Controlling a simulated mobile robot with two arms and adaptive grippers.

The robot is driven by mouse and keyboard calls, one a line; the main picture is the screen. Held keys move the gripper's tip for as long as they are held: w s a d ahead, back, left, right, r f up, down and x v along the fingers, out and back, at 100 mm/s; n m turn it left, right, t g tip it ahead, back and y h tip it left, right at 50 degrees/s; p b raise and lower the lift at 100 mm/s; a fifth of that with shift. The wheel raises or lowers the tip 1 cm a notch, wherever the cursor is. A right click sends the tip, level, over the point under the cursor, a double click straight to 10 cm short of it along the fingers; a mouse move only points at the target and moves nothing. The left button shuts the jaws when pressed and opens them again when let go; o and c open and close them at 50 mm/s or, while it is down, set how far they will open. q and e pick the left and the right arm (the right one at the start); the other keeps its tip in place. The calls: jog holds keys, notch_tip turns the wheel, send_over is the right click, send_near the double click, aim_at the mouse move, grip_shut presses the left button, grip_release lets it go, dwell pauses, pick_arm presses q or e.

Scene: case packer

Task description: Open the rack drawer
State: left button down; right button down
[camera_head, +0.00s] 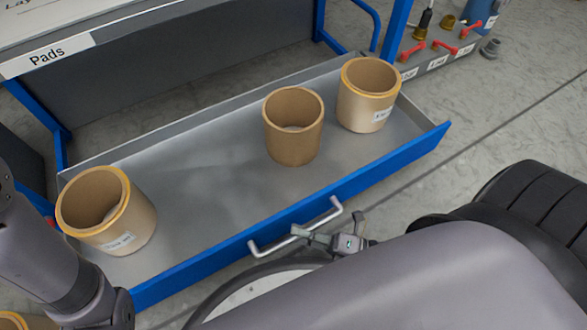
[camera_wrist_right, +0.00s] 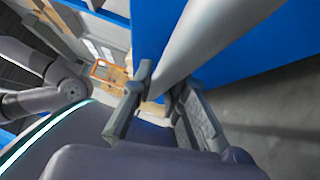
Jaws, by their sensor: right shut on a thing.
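The rack drawer (camera_head: 210,190) is pulled out from the rack, with a grey floor and a blue front panel. A silver bar handle (camera_head: 297,229) sits on the blue front; it also shows large in the right wrist view (camera_wrist_right: 205,40). My right gripper (camera_head: 318,236) is at the handle, and in the right wrist view its two fingers (camera_wrist_right: 160,98) are closed around the bar. Three tan cylindrical containers stand in the drawer: one at the left (camera_head: 105,210), one in the middle (camera_head: 293,125) and one at the right end (camera_head: 368,94). My left gripper is not in view.
The blue rack frame (camera_head: 60,140) and a "Pads" label (camera_head: 47,56) are above the drawer. Red-handled valves (camera_head: 445,47) sit on a grey unit at the upper right. Grey floor (camera_head: 490,120) is clear right of the drawer.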

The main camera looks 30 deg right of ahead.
jog(key=shift+s+d, duration=0.1)
jog(key=shift+s, duration=0.9)
jog(key=c, duration=1.6)
grip_release()
jog(key=shift+o, duration=0.2)
jog(key=v, duration=1.2)
